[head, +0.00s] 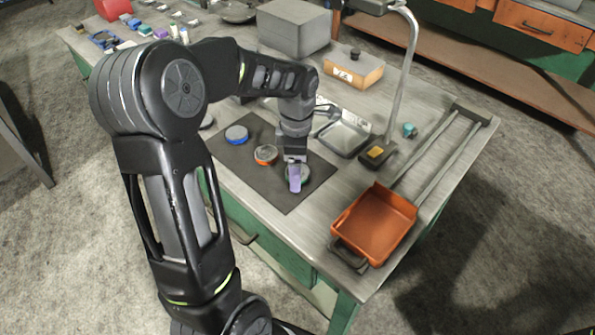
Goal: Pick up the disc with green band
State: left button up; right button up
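A dark mat (232,163) lies on the workbench. On it sit a disc with a blue band (237,135), a disc with an orange band (265,155) and a third, greyish-green disc (305,173), which looks like the green-banded one. My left gripper (295,181) points down right over this third disc and covers much of it. A purple finger shows in front of the disc. Whether the fingers are apart or closed on the disc is hidden. My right gripper is not in view.
An orange tray (372,224) stands at the bench's front right corner, by metal rails (450,160). A metal pan (343,138), a lamp-like stand (400,90), a wooden box (355,72) and a grey block (293,27) stand behind. Small items line the far left.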

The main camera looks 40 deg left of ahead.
pick_arm(q)
jog(key=shift+c, duration=0.3)
grip_shut()
dwell(1.0)
